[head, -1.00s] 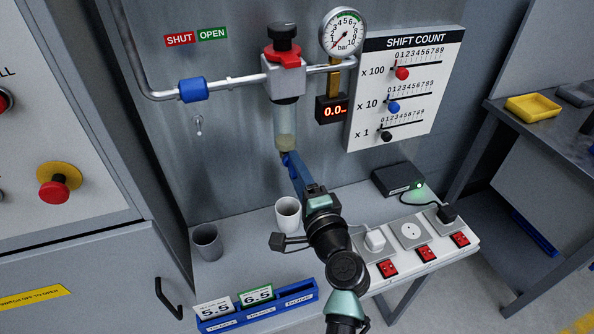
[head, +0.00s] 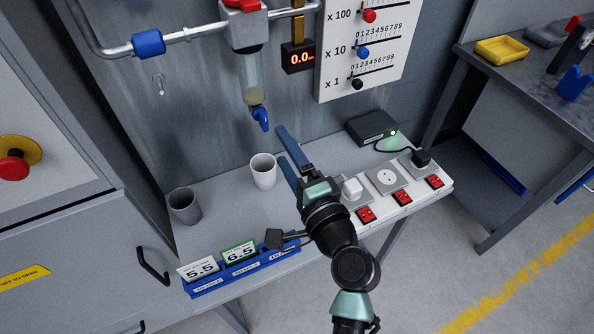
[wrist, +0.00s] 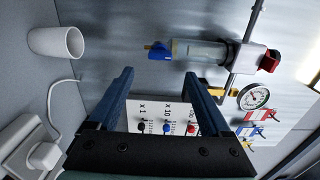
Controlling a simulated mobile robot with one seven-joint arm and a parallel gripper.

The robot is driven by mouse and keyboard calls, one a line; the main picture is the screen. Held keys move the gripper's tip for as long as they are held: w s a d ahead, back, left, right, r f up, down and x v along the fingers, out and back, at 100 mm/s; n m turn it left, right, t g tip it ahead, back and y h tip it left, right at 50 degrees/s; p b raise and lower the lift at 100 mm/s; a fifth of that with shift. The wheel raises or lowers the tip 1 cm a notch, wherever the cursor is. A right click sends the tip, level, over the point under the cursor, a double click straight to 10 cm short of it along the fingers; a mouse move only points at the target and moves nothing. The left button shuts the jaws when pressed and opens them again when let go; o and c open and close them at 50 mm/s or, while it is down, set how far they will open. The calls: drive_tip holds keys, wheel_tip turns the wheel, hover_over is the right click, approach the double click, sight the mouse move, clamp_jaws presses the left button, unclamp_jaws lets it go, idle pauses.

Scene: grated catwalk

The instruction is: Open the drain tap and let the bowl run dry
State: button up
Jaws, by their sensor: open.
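The clear bowl (head: 252,72) hangs below the grey filter head, with some pale yellowish liquid at its bottom. The blue drain tap (head: 261,118) is at the bowl's lower end; its handle points down and slightly right. In the wrist view the tap (wrist: 158,53) and bowl (wrist: 205,50) lie beyond my fingertips. My gripper (head: 284,146) is open and empty, just right of and below the tap, apart from it. Its two blue fingers show in the wrist view (wrist: 160,80). A white cup (head: 263,174) stands on the bench below the tap. No stream from the tap is visible.
A grey cup (head: 184,206) and a blue card rack (head: 243,272) are at the bench's left and front. A socket strip (head: 388,180) with plugs and a black box (head: 372,128) are at right. The shift count board (head: 375,50) is behind.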

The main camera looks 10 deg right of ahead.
drive_tip(key=shift+b+v, duration=0.3)
drive_tip(key=shift+v, duration=2.05)
drive_tip(key=w+a+r+n+t+p, duration=0.15)
drive_tip(key=r+n, duration=0.35)
drive_tip(key=r, duration=0.7)
drive_tip(key=w+a+r+n+t+b, duration=0.1)
drive_tip(key=a+r+n+t, duration=0.2)
drive_tip(key=r, duration=0.8)
drive_tip(key=s+r+n+t+h, duration=0.2)
drive_tip(key=s+r, duration=0.4)
drive_tip(key=r, duration=0.6)
drive_tip(key=s+r+n+t+h+p, duration=0.1)
drive_tip(key=s+r+n+t+h, duration=0.2)
drive_tip(key=s+r, duration=0.3)
wheel_tip(320, 180, up, 6)
drive_tip(key=shift+a+f+n+t+h, duration=0.1)
drive_tip(key=shift+a+n+t+h, duration=0.3)
drive_tip(key=shift+n, duration=0.4)
drive_tip(key=shift+w, duration=0.1)
